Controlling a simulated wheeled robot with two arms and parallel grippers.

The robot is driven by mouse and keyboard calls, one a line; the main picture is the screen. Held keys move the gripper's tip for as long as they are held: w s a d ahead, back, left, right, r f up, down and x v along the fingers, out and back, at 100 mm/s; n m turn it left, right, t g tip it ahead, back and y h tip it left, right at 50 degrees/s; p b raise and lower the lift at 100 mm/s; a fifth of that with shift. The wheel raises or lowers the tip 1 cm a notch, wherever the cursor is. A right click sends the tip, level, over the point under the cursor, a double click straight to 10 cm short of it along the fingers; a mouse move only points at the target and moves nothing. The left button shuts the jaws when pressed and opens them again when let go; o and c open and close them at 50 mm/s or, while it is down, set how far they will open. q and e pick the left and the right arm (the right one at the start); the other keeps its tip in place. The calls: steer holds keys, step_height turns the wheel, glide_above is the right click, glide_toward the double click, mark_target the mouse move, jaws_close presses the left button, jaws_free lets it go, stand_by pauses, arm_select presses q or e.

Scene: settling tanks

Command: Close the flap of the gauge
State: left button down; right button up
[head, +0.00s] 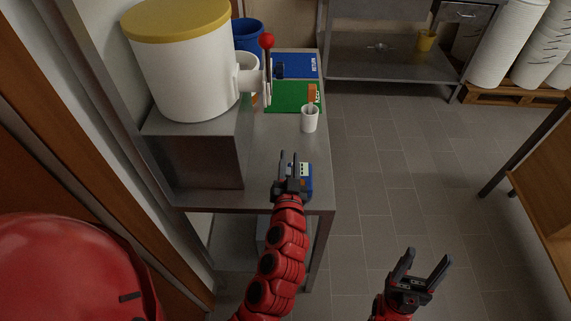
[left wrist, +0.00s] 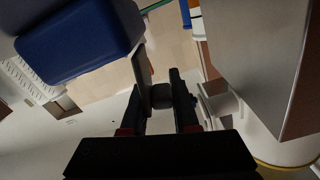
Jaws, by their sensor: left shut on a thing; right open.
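The gauge (head: 308,178), a small blue box with a pale face, stands near the front right corner of the steel bench. In the left wrist view its blue body (left wrist: 80,42) fills the upper left. My left gripper (head: 292,157) is at the gauge's left side. In the left wrist view its fingers are closed around a dark round knob (left wrist: 161,97) beside a thin grey plate (left wrist: 141,66), which looks like the flap seen edge-on, standing out from the body. The hinge is not clear. My right gripper (head: 428,256) is open and empty over the floor.
The steel bench (head: 258,190) bears a white tank with a yellow lid (head: 180,60) on a grey block, a red-knobbed lever (head: 267,42), a white cup (head: 310,120), and green (head: 285,97) and blue mats. Floor to the right is clear.

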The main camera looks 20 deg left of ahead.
arm_select(q)
steer(key=shift+w+d+m+b, duration=0.1)
steer(key=shift+d+m+b, duration=0.4)
steer(key=shift+m, duration=0.6)
steer(key=c, duration=0.8)
jaws_free()
steer(key=shift+o, duration=0.2)
